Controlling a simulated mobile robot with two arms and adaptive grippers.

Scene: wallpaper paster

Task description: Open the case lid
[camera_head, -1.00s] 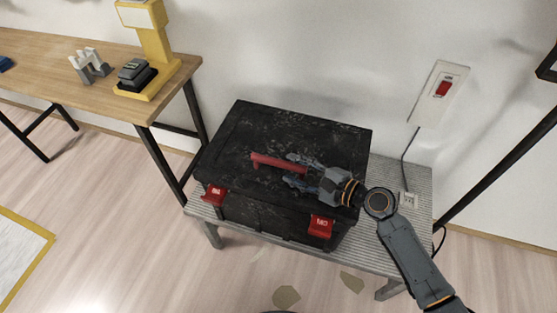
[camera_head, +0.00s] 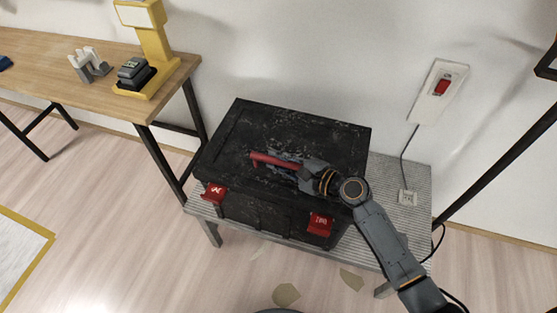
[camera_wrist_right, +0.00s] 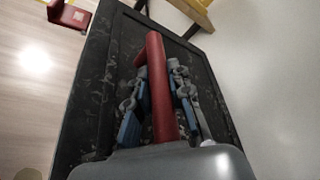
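The black, scuffed case (camera_head: 240,135) sits with its lid down on a grey ribbed bench (camera_head: 405,165). A red handle (camera_head: 272,159) lies across the top of the lid. Two red latches, left (camera_head: 213,193) and right (camera_head: 321,224), stick out at the front. My right gripper (camera_head: 285,165) is over the lid at the handle. In the right wrist view, its blue-padded fingers (camera_wrist_right: 158,105) straddle the red handle (camera_wrist_right: 162,90), with visible gaps between pads and handle. The lid surface (camera_wrist_right: 100,85) lies beyond them. My left gripper is out of view.
A wooden table (camera_head: 60,65) with a yellow stand (camera_head: 157,45) is at left. A white wall panel with a red switch (camera_head: 442,87) and a cable are at right. A dark metal bar (camera_head: 495,170) stands at far right. Floor in front is mostly clear.

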